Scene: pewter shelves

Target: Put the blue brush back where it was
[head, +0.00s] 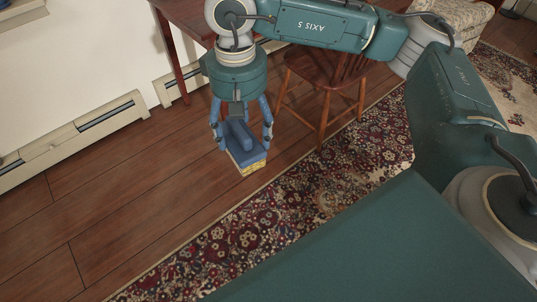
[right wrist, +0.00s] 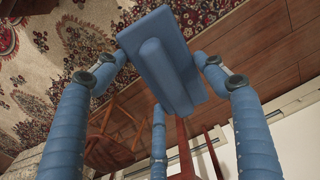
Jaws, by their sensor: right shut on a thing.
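The blue brush (head: 241,137) is a flat block with a raised blue grip and a yellow underside. My right gripper (head: 241,132) is shut on it and holds it in the air, yellow side down, above the wooden floor. The brush also shows in the right wrist view (right wrist: 163,62), between the blue fingers of my right gripper (right wrist: 160,72). My left gripper is in neither view.
A wooden chair (head: 322,78) and a dark red wooden table (head: 185,18) stand just behind the gripper. A patterned rug (head: 290,205) lies in front. Baseboard heaters (head: 75,138) run along the white wall. Bare floor (head: 110,195) is open at left.

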